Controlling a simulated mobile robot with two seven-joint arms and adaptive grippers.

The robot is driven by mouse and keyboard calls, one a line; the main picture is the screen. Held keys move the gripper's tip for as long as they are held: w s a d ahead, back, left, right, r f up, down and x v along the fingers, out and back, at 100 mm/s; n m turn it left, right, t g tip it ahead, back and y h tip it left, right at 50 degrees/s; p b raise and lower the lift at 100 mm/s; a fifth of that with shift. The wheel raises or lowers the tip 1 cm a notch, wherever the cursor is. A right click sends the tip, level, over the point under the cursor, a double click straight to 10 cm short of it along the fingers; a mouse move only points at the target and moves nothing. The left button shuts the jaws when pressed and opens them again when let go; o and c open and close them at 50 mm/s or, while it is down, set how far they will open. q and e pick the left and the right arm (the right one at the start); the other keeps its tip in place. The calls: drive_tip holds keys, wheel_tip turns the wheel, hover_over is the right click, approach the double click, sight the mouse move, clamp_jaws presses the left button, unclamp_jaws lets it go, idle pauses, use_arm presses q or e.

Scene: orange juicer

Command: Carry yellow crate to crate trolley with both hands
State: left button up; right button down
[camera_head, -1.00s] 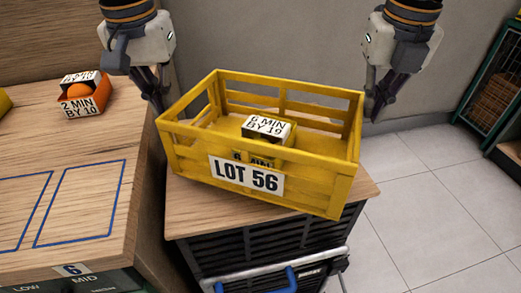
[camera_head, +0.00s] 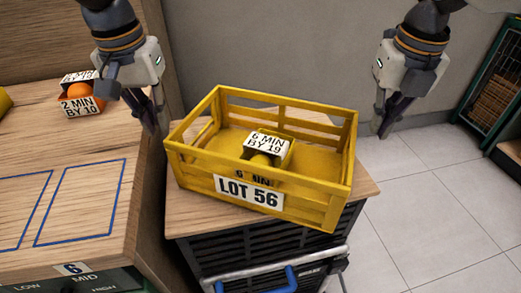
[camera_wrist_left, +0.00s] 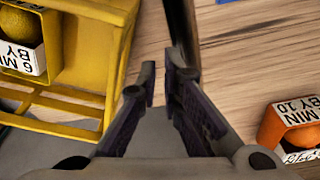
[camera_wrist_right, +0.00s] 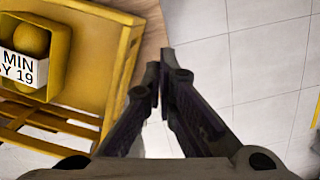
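The yellow crate (camera_head: 340,165) with a LOT 56 label rests on the wooden top of the trolley (camera_head: 190,218) in the head view. A small yellow box (camera_head: 266,143) labelled 6 MIN BY 19, with fruit in it, sits inside the crate. My left gripper (camera_head: 154,122) is above and left of the crate, apart from it. In the left wrist view its fingertips (camera_wrist_left: 160,75) are parted with nothing between. My right gripper (camera_head: 383,128) is to the right of the crate, clear of it. In the right wrist view its empty fingertips (camera_wrist_right: 159,72) are very close together.
A wooden counter (camera_head: 100,215) with blue outlines is on the left. An orange box (camera_head: 80,106) labelled 2 MIN BY 10 stands on it. Tiled floor (camera_head: 430,200) is clear on the right. A green-framed rack (camera_head: 490,95) stands at the far right.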

use_arm(q)
drive_tip(key=shift+o, duration=0.2)
drive_tip(key=shift+a, duration=0.45)
use_arm(e)
drive_tip(key=shift+d, duration=0.45)
drive_tip(key=c, duration=1.9)
unclamp_jaws()
drive_tip(key=shift+f, duration=0.1)
use_arm(q)
wheel_tip(320, 180, up, 12)
drive_tip(key=s, duration=0.1)
drive_tip(key=shift+s, duration=0.35)
use_arm(e)
drive_tip(key=r, duration=0.4)
drive_tip(key=s+r, duration=0.1)
drive_tip(key=r, duration=0.7)
drive_tip(key=shift+s, duration=0.4)
use_arm(q)
drive_tip(key=shift+f, duration=0.15)
